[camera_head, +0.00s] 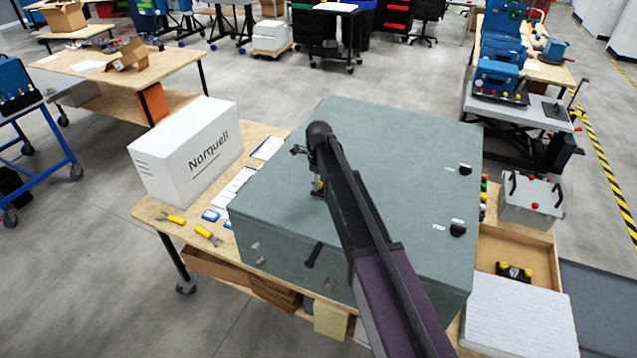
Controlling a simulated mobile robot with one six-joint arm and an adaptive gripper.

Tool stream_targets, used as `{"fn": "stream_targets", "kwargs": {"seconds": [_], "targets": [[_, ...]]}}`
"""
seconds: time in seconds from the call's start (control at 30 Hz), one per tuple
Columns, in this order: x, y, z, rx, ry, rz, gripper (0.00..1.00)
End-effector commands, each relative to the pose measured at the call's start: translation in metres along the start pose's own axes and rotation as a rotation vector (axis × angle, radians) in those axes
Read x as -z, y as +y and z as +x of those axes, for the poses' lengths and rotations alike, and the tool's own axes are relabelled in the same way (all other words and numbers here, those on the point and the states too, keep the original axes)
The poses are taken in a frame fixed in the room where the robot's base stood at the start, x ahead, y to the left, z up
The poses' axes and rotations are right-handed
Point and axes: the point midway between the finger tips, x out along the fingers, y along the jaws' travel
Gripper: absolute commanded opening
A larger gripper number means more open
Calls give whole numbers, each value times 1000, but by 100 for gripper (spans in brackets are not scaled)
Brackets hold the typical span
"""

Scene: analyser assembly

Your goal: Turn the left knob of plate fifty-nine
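A large grey-green cabinet (270,215) lies on a wooden table. Two black knobs sit near the right edge of its top: a far one (465,169) and a near one (457,229). Small pale plates lie beside them, one by the far knob (449,169) and one by the near knob (438,227). Their writing is too small to read, so I cannot tell which is plate fifty-nine. My arm reaches over the cabinet. My gripper (318,188) is at the far end, left of both knobs, mostly hidden by the arm; its fingers are unclear.
A black handle (313,255) is on the cabinet's front. A white Norquell box (187,152) and yellow-handled pliers (208,235) are on the left. Coloured buttons (484,187), a grey box with handles (531,198) and an open wooden tray (517,245) are on the right.

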Motion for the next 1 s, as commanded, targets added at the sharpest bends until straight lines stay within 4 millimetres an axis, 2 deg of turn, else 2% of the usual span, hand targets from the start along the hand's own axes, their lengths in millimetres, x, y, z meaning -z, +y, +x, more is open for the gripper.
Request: {"fn": "stream_targets", "kwargs": {"seconds": [0.03, 0.1, 0.57, 0.77, 1.0], "targets": [[0, 0, 0, 0, 0, 0, 20], [0, 0, 0, 0, 0, 0, 0], [0, 1, 0, 0, 0, -41, 0], [0, 1, 0, 0, 1, -131, 0], [-1, 1, 0, -1, 1, -313, 0]]}}
